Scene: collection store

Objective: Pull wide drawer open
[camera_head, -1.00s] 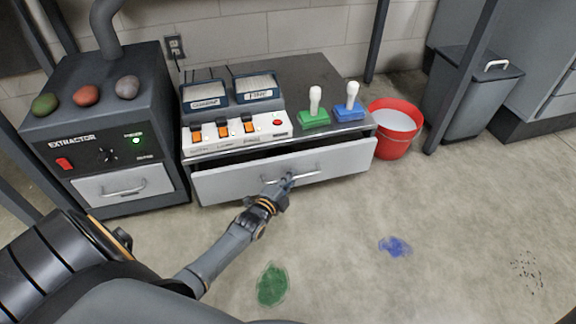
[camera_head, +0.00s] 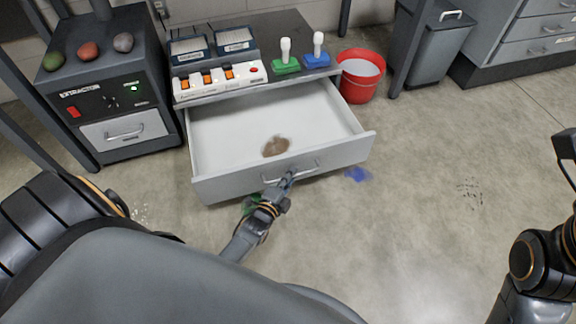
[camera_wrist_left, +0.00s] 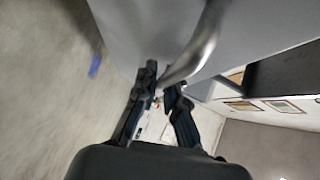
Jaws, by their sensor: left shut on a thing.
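The wide drawer (camera_head: 230,186) has a light grey front and stands well open under the workbench top. My left gripper (camera_head: 286,178) is shut on the bar handle (camera_head: 305,168) at the middle of the drawer front. In the left wrist view the gripper's fingers (camera_wrist_left: 160,92) close around the curved metal handle (camera_wrist_left: 196,48). Part of my right arm (camera_head: 540,262) shows at the right edge; its gripper cannot be made out.
The extractor (camera_head: 110,95) stands left of the drawer. A red bucket (camera_head: 358,80) stands close to the bench's right side. The floor to the right is clear.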

